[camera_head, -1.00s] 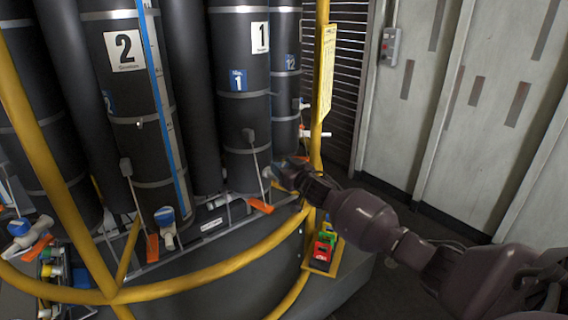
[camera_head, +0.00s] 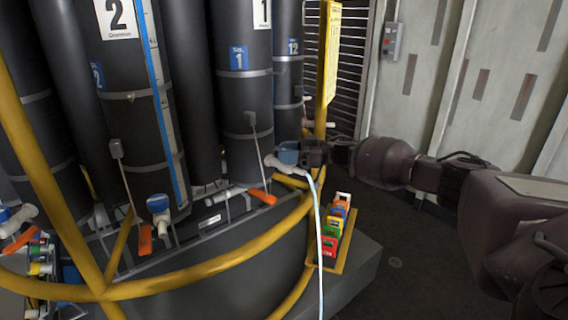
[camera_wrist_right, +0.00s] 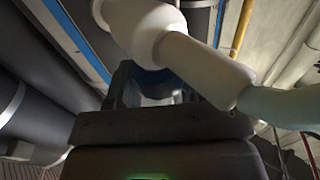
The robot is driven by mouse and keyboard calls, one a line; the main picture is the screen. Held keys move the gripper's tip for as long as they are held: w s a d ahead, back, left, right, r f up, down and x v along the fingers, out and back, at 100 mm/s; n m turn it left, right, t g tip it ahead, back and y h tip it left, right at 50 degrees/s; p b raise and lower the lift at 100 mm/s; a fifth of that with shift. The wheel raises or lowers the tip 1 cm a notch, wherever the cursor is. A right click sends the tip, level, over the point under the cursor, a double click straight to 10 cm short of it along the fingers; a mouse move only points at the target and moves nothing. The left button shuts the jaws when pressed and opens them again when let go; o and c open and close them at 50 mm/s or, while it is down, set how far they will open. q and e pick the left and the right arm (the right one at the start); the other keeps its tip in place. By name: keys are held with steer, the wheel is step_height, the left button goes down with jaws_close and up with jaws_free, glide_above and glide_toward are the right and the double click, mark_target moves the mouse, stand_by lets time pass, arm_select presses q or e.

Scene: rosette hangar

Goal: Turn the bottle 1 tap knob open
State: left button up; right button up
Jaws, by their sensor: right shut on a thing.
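Bottle 1 (camera_head: 240,105) is a tall dark cylinder with a white label "1" and a blue one. Its white tap (camera_head: 273,162) sticks out low on its right front, and the tap body shows large in the right wrist view (camera_wrist_right: 150,30). My right gripper (camera_head: 292,153) is shut on the tap's blue knob, which shows between the fingers in the wrist view (camera_wrist_right: 155,82). A thin pale stream (camera_head: 319,240) runs down from the tap's outlet. The knob is mostly hidden by the fingers. My left gripper is not in view.
A yellow rail (camera_head: 200,270) curves in front of the bottles. A yellow post (camera_head: 325,60) stands right of bottle 1. A tray of coloured blocks (camera_head: 330,258) sits below the tap. Bottle 2 (camera_head: 130,90) has its own blue-knobbed tap (camera_head: 158,205). Open floor lies at right.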

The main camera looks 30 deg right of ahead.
steer(key=shift+w+f+n+g+y+b, duration=0.1)
steer(key=shift+f+n+g+y+b, duration=0.25)
steer(key=shift+f+g+b, duration=0.3)
steer(key=shift+n+g+y+b, duration=0.45)
steer(key=shift+n+g+b, duration=0.2)
steer(key=shift+g+b, duration=0.25)
steer(key=shift+n+g+b, duration=0.3)
steer(key=shift+g+b, duration=0.05)
steer(key=shift+g, duration=0.1)
steer(key=shift+r+n+g+y+b, duration=0.25)
steer(key=shift+n+g+y+b, duration=0.15)
steer(key=shift+g+b, duration=0.2)
steer(key=shift+r+n+g+b, duration=0.25)
steer(key=shift+n+g+b, duration=0.15)
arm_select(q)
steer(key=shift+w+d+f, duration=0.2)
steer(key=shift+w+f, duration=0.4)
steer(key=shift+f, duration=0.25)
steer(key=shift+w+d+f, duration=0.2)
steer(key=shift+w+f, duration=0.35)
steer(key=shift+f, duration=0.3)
arm_select(e)
steer(key=shift+r, duration=0.15)
